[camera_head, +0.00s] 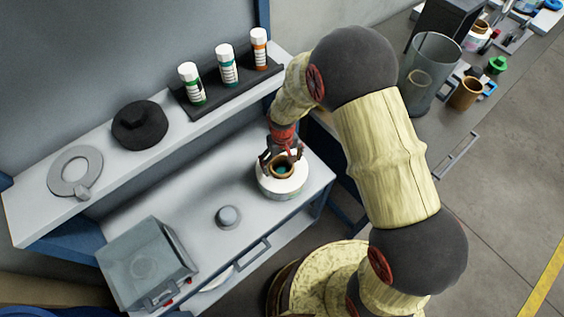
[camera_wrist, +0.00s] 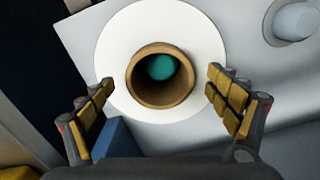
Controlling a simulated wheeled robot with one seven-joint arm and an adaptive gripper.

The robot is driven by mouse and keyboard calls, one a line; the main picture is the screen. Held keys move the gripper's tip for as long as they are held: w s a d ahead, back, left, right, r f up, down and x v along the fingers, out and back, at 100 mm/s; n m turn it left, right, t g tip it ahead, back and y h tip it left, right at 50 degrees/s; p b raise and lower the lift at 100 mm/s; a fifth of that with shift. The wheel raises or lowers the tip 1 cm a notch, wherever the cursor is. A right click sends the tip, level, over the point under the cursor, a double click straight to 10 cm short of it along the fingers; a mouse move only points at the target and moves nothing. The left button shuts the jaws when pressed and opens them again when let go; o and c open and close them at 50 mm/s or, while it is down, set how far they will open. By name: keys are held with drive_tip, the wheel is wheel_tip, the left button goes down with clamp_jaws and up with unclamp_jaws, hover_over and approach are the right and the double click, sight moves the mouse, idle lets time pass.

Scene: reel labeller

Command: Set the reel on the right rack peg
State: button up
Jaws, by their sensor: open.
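The reel (camera_head: 270,188) is a white roll with a brown core, at the right end of the grey bench. In the wrist view the reel (camera_wrist: 112,58) shows from above, with its brown core (camera_wrist: 137,91) standing up in the middle. A teal round thing (camera_wrist: 160,67) shows inside the core; I cannot tell if it is a peg top. My gripper (camera_head: 283,157) is open over the reel. In the wrist view its fingers (camera_wrist: 160,80) are on either side of the core, apart from it. I cannot make out a right rack peg for certain.
A short grey knob (camera_head: 228,215) stands left of the reel on the bench. The shelf behind holds a grey ring (camera_head: 62,187), a black round object (camera_head: 140,126) and three bottles on a dark tray (camera_head: 263,76). Bare bench lies between.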

wheel_tip(320, 180, up, 12)
idle(0.4)
drive_tip(key=shift+w, duration=0.1)
drive_tip(key=shift+f, duration=0.1)
drive_tip(key=s+d+r+m+t, duration=0.1)
drive_tip(key=s+d+r+t, duration=0.1)
drive_tip(key=s+d+r, duration=0.2)
drive_tip(key=s+d+r+m+t, duration=0.1)
drive_tip(key=s+d+r, duration=0.4)
drive_tip(key=s+r, duration=0.4)
drive_tip(key=s+d+r+m+t+b, duration=0.1)
drive_tip(key=s+d+r, duration=0.4)
drive_tip(key=r, duration=0.8)
drive_tip(key=shift+s+r+m+t, duration=0.15)
drive_tip(key=shift+s+m+t, duration=0.25)
drive_tip(key=shift+s+t, duration=0.5)
drive_tip(key=shift+d, duration=0.1)
